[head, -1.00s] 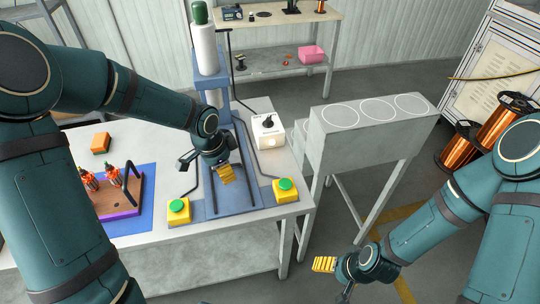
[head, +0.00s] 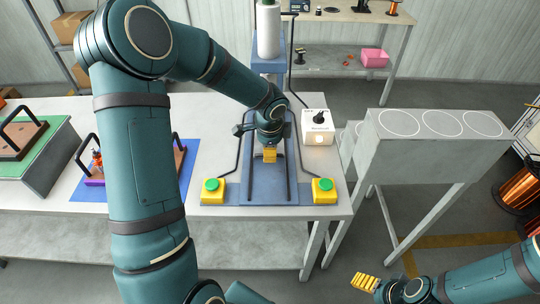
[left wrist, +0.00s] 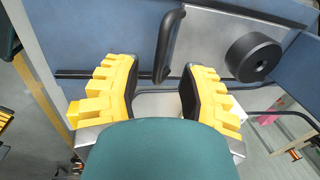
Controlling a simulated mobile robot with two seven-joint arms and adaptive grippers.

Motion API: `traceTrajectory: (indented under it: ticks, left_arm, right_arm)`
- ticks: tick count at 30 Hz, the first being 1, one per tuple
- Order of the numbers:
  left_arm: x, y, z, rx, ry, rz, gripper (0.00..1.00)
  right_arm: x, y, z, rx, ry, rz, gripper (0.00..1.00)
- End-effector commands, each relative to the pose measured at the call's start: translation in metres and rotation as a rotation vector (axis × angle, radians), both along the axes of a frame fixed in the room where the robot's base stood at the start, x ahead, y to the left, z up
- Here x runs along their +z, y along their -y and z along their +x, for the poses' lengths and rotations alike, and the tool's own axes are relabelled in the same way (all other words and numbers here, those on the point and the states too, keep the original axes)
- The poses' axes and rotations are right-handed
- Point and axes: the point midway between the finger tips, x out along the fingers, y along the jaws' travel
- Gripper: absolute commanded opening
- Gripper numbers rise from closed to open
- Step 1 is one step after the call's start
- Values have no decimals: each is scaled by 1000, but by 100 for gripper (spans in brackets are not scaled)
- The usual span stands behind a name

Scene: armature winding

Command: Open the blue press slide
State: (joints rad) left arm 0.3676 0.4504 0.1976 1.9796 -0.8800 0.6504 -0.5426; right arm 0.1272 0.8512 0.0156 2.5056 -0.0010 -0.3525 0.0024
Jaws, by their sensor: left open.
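The blue press stands on the table, with its blue bed (head: 270,190) in front and a column behind carrying a white cylinder (head: 268,30). Two dark rails run along the bed. My left gripper (head: 270,155) is over the bed, between the rails, and hides most of the slide. In the left wrist view, the slide is a grey plate (left wrist: 215,28) with a black bar handle (left wrist: 168,45) and a round black part (left wrist: 254,57). The left fingers (left wrist: 160,85) are open, with the handle's near end between them in the picture. My right gripper (head: 365,283) is low at the right, away from the press.
Yellow boxes with green buttons flank the bed at left (head: 212,190) and right (head: 323,190). A white switch box (head: 317,127) stands right of the press. A blue mat (head: 90,194) with a handled fixture lies left. A grey stand (head: 435,155) is at the right.

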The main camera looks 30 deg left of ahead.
Motion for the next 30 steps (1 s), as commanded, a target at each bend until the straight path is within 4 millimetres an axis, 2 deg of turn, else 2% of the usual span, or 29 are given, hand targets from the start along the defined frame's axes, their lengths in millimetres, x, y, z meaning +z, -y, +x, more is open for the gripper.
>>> traceTrajectory:
  ticks: [1, 6, 18, 20, 21, 22, 30]
  left_arm:
    - [-9, -1, 1, 0, -2, 0, 41]
    - [-24, -2, 4, 1, 1, -1, 41]
    - [-28, -3, 5, 1, 0, 0, 41]
    - [-28, -3, 5, 1, 0, 0, 20]
    - [-27, -3, 5, 2, 0, 0, 5]
    - [-27, -3, 5, 2, 0, 0, 0]
    - [-28, -3, 4, 1, -1, -1, 0]
  right_arm:
    - [-4, 0, 1, 0, 1, 0, 78]
    - [-7, 0, 2, -1, 4, 0, 78]
    - [-8, 0, 2, -2, 5, -1, 78]
    - [-8, 0, 2, -2, 5, -1, 78]
    - [-8, 0, 2, -2, 5, -1, 78]
    - [-8, 0, 2, -2, 5, -1, 78]
    - [-8, 0, 2, -2, 5, -1, 78]
